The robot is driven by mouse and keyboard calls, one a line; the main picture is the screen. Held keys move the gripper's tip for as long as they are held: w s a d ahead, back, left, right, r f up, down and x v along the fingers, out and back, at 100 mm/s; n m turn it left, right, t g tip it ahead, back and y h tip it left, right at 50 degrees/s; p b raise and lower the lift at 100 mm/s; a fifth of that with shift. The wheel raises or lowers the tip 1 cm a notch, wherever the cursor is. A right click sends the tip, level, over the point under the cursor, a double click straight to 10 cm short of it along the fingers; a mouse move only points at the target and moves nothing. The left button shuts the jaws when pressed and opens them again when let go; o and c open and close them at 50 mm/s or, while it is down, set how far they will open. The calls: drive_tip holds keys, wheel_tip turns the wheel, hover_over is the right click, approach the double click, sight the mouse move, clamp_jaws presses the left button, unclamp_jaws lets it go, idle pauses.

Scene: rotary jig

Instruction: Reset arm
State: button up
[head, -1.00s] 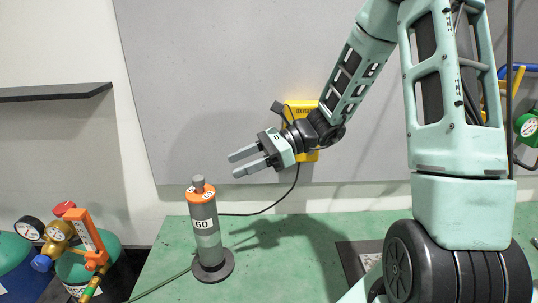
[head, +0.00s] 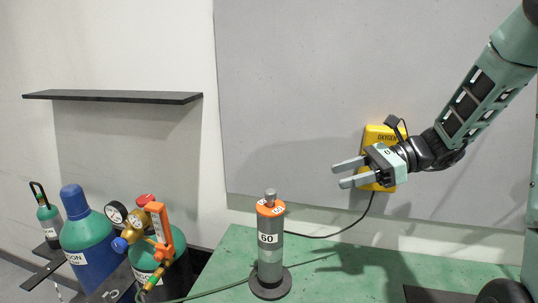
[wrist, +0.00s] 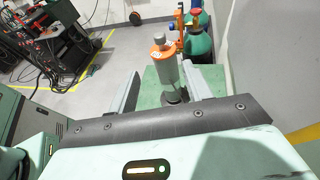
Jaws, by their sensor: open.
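My gripper (head: 345,174) is open and empty, held in the air in front of the grey wall panel. Its two fingers point left in the head view. In the wrist view the fingers of my gripper (wrist: 162,88) are spread apart. The rotary jig (head: 270,252), a grey cylinder with an orange top and a "60" label, stands upright on the green table. It is below and to the left of my gripper, apart from it. In the wrist view the jig (wrist: 169,68) shows beyond and between the fingers.
A yellow box (head: 379,135) with a black cable is on the wall panel behind my gripper. Gas cylinders (head: 88,240) with gauges stand left of the green table (head: 340,262). A black shelf (head: 113,97) is on the left wall.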

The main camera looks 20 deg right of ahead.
drive_tip(key=s+a+f+n+g+h, duration=0.1)
drive_tip(key=s+a+f+n+h, duration=0.1)
drive_tip(key=s+a+n+h, duration=0.2)
drive_tip(key=s+a+f+n+g+h+b, duration=0.1)
drive_tip(key=s+a+f+n+g+h, duration=0.1)
drive_tip(key=s+a+n, duration=0.8)
drive_tip(key=s+a+f+n+g+h, duration=0.2)
drive_tip(key=s+a+n+h, duration=0.4)
drive_tip(key=n, duration=1)
drive_tip(key=shift+s+a+f+h, duration=0.4)
drive_tip(key=shift+a+f, duration=0.5)
drive_tip(key=shift+a, duration=0.1)
